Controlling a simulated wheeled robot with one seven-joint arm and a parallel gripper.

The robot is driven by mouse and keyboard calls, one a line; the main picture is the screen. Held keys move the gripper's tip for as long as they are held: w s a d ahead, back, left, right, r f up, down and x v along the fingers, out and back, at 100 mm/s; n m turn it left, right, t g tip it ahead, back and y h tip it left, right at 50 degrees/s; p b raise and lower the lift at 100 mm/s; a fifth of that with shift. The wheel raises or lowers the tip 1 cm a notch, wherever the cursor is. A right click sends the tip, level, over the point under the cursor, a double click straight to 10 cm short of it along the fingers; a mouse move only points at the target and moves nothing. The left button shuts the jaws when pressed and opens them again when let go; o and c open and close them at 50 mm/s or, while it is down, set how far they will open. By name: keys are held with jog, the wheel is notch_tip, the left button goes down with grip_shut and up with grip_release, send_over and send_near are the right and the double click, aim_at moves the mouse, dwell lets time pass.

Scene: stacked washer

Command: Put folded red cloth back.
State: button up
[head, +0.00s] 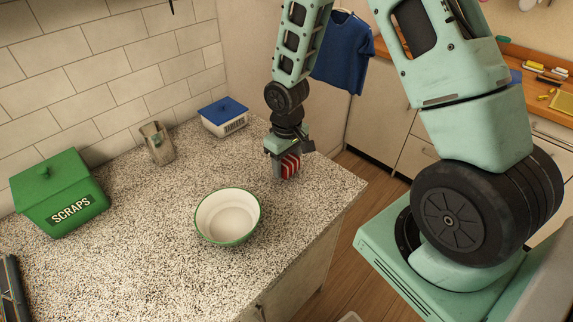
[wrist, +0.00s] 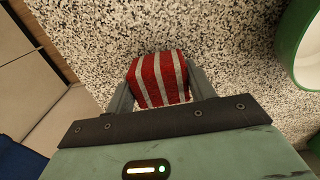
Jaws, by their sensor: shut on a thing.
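The folded red cloth (wrist: 158,80) has white stripes and sits between the two fingers of my gripper (wrist: 160,88) in the wrist view. My gripper is shut on it. In the head view my gripper (head: 287,172) points down over the right part of the speckled counter (head: 150,270), near its edge, and the cloth (head: 290,165) shows between the fingers. I cannot tell whether the cloth touches the counter or is a little above it.
A white bowl with a green rim (head: 228,217) stands left of my gripper. A blue shirt (head: 343,55) hangs behind. Counter between bowl and wall is clear.

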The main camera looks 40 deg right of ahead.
jog(key=shift+f, duration=0.8)
jog(key=shift+f, duration=0.15)
jog(key=o, duration=0.9)
